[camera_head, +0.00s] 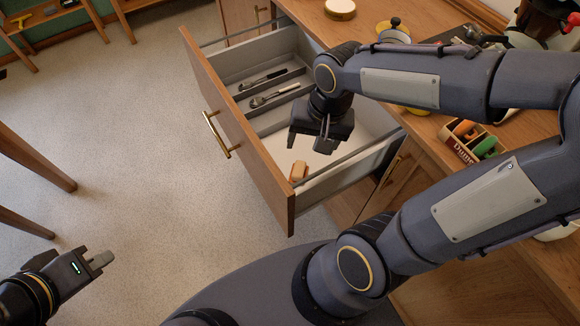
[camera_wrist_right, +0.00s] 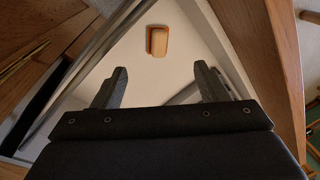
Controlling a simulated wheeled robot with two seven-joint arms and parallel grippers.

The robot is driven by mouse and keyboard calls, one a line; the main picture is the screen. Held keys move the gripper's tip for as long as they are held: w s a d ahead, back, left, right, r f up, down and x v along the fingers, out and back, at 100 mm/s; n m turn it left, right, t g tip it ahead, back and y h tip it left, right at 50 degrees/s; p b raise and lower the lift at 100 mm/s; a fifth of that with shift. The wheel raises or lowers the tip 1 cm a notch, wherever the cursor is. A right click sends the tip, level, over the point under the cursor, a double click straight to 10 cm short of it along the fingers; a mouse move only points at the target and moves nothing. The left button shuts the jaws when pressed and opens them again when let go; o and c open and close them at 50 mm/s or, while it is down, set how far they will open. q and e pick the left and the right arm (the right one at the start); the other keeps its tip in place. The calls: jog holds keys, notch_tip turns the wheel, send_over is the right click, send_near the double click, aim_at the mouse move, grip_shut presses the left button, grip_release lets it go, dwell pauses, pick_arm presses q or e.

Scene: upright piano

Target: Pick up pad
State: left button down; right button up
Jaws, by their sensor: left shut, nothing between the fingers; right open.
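The pad is a small orange-brown block (camera_head: 298,172) lying on the white floor of the open drawer, near its front right corner. It also shows in the right wrist view (camera_wrist_right: 158,41), ahead of the fingertips and roughly midway between them. My right gripper (camera_head: 310,145) is open and empty above the drawer, pointing down, apart from the pad. Its two fingers (camera_wrist_right: 162,80) show in the wrist view. My left gripper (camera_head: 104,260) is shut and empty at the lower left, over the floor, far from the drawer.
The open drawer (camera_head: 232,130) has a wooden front with a brass handle (camera_head: 220,136). Its grey tray (camera_head: 240,87) holds metal tools (camera_head: 272,95). A box of coloured items (camera_head: 472,140) stands on the wooden counter.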

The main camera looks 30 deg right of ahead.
jog(key=m+g+h+b, duration=0.1)
jog(key=m+b, duration=0.1)
jog(key=b, duration=0.3)
send_over(299, 168)
notch_tip(299, 168, down, 9)
jog(key=shift+s+a+f, duration=0.1)
jog(key=shift+a+f, duration=0.05)
notch_tip(299, 168, down, 7)
jog(key=shift+f+b, duration=0.2)
jog(key=shift+b, duration=0.75)
jog(key=c, duration=1.2)
jog(key=shift+o, duration=0.2)
jog(key=shift+r, duration=0.15)
notch_tip(299, 168, up, 9)
jog(key=p, duration=0.2)
jog(key=shift+f+p, duration=0.2)
jog(key=shift+p, duration=0.2)
jog(key=shift+r, duration=0.6)
